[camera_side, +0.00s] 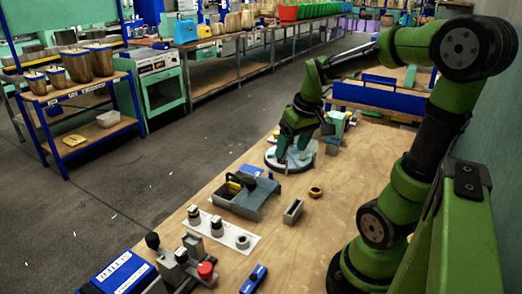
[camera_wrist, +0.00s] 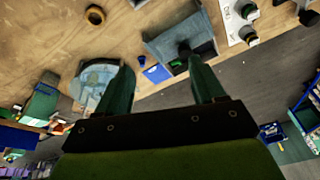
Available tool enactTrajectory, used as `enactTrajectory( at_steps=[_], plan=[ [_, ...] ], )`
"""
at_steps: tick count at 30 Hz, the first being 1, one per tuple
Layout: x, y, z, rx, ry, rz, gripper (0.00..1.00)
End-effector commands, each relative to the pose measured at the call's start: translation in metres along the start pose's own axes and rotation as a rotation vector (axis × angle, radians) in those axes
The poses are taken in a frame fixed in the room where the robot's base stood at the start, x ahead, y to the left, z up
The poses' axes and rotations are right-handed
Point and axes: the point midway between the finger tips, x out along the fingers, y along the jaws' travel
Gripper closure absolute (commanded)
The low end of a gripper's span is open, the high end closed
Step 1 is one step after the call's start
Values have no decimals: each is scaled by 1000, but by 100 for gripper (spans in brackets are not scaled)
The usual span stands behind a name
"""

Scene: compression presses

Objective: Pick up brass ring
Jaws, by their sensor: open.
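The brass ring (camera_side: 315,191) lies flat on the wooden table, with bare wood around it. In the wrist view the brass ring (camera_wrist: 95,15) shows near the top left, beyond my fingertips and well outside the space between them. My gripper (camera_side: 293,161) appears over or beside a round pale blue plate (camera_side: 273,163), behind the ring in the side view. In the wrist view my gripper (camera_wrist: 160,68) has its two green fingers wide apart with nothing between them. I cannot tell its exact height above the table.
A grey bin (camera_side: 250,202) holding dark and yellow items stands left of the ring. A small grey open block (camera_side: 292,211) stands just in front of it. A white strip with knobs (camera_side: 221,231) and a press with a red knob (camera_side: 206,269) lie nearer. Bare wood lies right of the ring.

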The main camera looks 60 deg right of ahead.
Motion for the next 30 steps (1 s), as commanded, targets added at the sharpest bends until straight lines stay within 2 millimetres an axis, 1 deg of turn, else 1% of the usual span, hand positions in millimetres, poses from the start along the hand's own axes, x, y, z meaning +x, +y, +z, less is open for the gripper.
enactTrajectory(
  at_steps=[1,3,6,9,13,17,19,23,30],
  plan=[
    [8,29,-2,-54,-56,20,31],
    [16,62,-2,-177,-122,28,31],
    [22,99,1,-370,-202,14,31],
    [24,119,2,-567,-252,-14,31],
    [18,123,-1,-787,-270,-39,31],
    [18,121,2,-893,-277,-63,31],
    [23,121,3,-912,-278,-68,31],
    [44,122,10,-917,-280,-71,31],
    [95,125,24,-914,-279,-72,31]
  ],
)
